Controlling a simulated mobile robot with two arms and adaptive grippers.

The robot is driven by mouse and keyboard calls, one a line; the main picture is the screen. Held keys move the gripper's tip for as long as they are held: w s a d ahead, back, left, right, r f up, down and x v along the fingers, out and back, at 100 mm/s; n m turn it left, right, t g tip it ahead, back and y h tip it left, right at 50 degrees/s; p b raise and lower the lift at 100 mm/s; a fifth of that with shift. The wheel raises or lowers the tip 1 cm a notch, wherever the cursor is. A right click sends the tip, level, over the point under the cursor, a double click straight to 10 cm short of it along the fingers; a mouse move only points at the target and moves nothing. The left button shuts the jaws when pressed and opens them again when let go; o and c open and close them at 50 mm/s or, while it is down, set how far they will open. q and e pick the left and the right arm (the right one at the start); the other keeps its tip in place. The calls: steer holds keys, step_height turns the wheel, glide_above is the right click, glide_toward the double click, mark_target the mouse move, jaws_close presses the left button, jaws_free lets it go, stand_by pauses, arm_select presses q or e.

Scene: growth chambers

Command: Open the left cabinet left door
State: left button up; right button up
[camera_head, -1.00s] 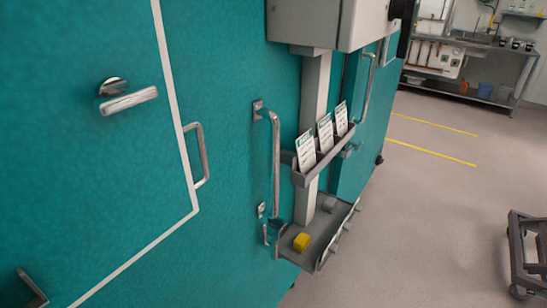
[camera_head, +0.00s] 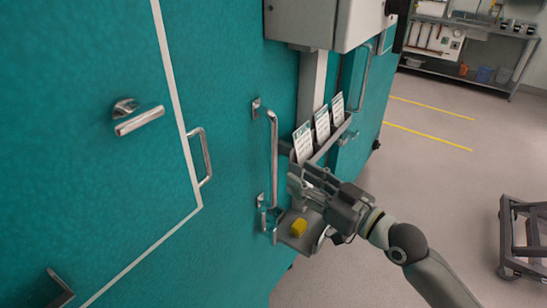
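The teal cabinet front (camera_head: 70,160) fills the left of the head view. A panel outlined by a white line carries a silver lever handle (camera_head: 138,117). A small bar handle (camera_head: 203,156) sits just right of that line. A tall vertical bar handle (camera_head: 273,150) is further right. My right gripper (camera_head: 298,181) is in front of the card rack and tray, right of the tall handle and apparently apart from it. Its finger opening is unclear at this angle. The panel looks closed. Which panel is the left cabinet's left door is not certain. My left gripper is out of view.
A grey box (camera_head: 315,20) on a post holds a rack of white cards (camera_head: 322,125). Below, a grey tray (camera_head: 294,241) bears a yellow block (camera_head: 299,227). A dark cart (camera_head: 520,240) stands at right. Floor between is clear; a workbench (camera_head: 470,45) is far back.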

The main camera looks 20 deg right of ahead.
mark_target(276, 162)
steer(key=p+x, duration=0.2)
steer(key=x, duration=0.6)
steer(key=shift+w+a+r+p, duration=0.1)
steer(key=shift+w+a+p, duration=0.05)
steer(key=shift+w+p, duration=0.25)
steer(key=shift+w+a, duration=0.3)
steer(key=shift+w, duration=0.2)
steer(key=shift+c, duration=0.5)
jaws_close()
